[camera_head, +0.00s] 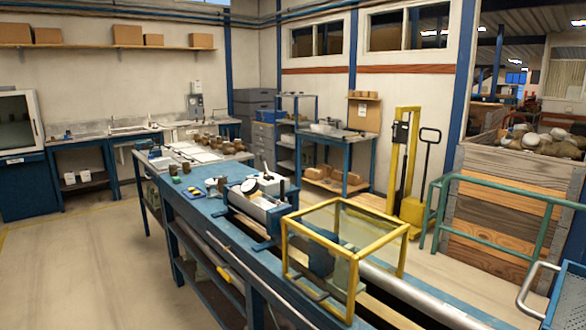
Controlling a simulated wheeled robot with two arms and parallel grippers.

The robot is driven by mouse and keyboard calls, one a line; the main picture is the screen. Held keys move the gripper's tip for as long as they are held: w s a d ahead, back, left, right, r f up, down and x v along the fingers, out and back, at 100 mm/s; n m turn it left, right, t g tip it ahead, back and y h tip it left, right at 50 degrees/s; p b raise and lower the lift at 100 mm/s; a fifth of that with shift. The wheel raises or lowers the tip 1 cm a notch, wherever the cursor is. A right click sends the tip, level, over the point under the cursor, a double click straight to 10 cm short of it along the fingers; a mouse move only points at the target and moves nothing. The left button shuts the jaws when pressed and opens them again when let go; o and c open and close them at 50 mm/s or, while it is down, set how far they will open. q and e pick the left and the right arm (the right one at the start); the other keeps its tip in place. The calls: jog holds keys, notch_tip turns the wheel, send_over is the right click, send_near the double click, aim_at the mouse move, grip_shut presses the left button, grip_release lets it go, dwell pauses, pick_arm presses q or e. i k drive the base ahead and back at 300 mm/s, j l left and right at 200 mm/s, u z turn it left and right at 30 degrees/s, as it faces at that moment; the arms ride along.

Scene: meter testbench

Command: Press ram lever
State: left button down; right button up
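A blue workbench (207,205) runs from the middle toward the bottom right. On it stands a grey and white test fixture (258,207) with a round white dial (249,186) on top. A yellow-framed clear guard box (345,245) stands nearer, over dark fixture parts that are partly hidden by its frame. A long thin bar with a yellow section (223,273) runs along the bench's front side. I cannot tell which part is the ram lever. Neither of my grippers shows in this view.
Small parts (215,185) lie on the bench left of the fixture. A green railing (500,190) and a wooden crate (508,213) stand at the right. A yellow lift truck (412,175) stands behind the bench. The floor (85,265) at left is clear.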

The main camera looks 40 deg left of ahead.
aim_at(262, 156)
jog(key=u, duration=1.6)
jog(key=i+j, duration=0.95)
jog(key=j, duration=0.2)
jog(key=i+j, duration=0.5)
jog(key=i+j+z, duration=0.1)
jog(key=i+j, duration=0.4)
jog(key=j, duration=0.15)
jog(key=i+j, duration=0.45)
jog(key=j, duration=0.15)
jog(key=i+j, duration=0.5)
jog(key=j, duration=0.1)
